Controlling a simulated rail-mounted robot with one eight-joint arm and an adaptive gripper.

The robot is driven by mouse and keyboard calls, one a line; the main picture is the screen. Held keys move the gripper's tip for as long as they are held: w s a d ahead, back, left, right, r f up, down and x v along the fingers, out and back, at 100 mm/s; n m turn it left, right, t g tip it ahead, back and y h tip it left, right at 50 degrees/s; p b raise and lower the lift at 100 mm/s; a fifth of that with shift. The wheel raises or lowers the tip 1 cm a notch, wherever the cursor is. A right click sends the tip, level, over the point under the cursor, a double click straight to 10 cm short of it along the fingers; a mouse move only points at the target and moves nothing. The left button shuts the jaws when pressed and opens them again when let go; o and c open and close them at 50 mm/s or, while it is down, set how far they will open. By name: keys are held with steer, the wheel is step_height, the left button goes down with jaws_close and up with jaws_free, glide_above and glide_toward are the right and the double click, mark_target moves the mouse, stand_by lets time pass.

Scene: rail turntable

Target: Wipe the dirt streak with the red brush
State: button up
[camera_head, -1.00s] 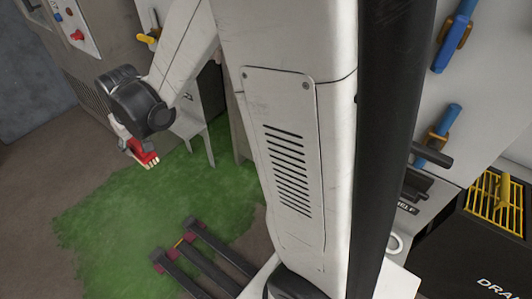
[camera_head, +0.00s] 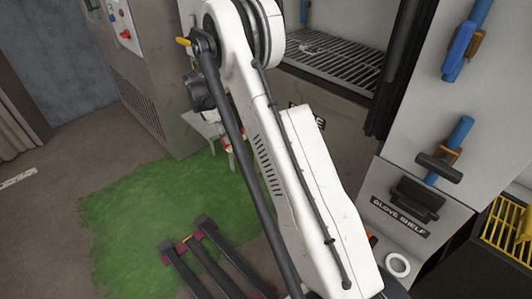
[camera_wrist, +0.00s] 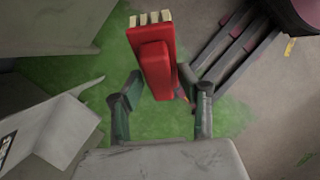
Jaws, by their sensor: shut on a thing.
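The red brush (camera_wrist: 152,60) is held by my gripper (camera_wrist: 160,84) in the wrist view, with its pale bristles toward the top of the picture. The dark fingers stand on both sides of its red body. In the head view a small part of the brush (camera_head: 226,144) shows beside my white arm, which hides most of it and my gripper. I cannot make out a dirt streak in either view.
Green flooring (camera_head: 150,215) lies below, with a dark-barred rack (camera_head: 205,260) on it. A small light table (camera_head: 203,125) stands by the grey cabinet (camera_head: 150,75). An open compartment with a wire grate (camera_head: 335,62) is behind my arm. A glove shelf (camera_head: 398,212) is at right.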

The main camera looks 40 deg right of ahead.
steer(key=d+f+n+h, duration=0.2)
steer(key=d+f, duration=0.1)
steer(key=w+d+f+n+t+h+b, duration=0.1)
steer(key=d+f+n+h, duration=0.1)
steer(key=d+f, duration=0.2)
steer(key=d+f+n+h+b, duration=0.1)
steer(key=d+f+n+h, duration=0.1)
steer(key=d+f+h, duration=0.1)
steer(key=shift+w+d+f+n+t, duration=0.2)
steer(key=shift+d+f+n+t, duration=0.1)
steer(key=shift+d+f, duration=0.25)
steer(key=d+f+h, duration=0.1)
steer(key=d+f, duration=0.1)
steer(key=s+d+f+n+t+h, duration=0.1)
steer(key=d+f, duration=0.1)
steer(key=f, duration=0.1)
steer(key=d+f+n+t+h+b, duration=0.1)
steer(key=d+f, duration=0.1)
steer(key=d, duration=0.1)
steer(key=shift+s+f, duration=0.15)
steer(key=shift+s, duration=0.25)
jaws_close()
steer(key=d, duration=0.6)
steer(key=shift+w+d+h, duration=0.15)
steer(key=shift+w+h, duration=0.1)
steer(key=shift+h, duration=0.05)
steer(key=shift+d+f, duration=0.1)
steer(key=shift+d, duration=0.6)
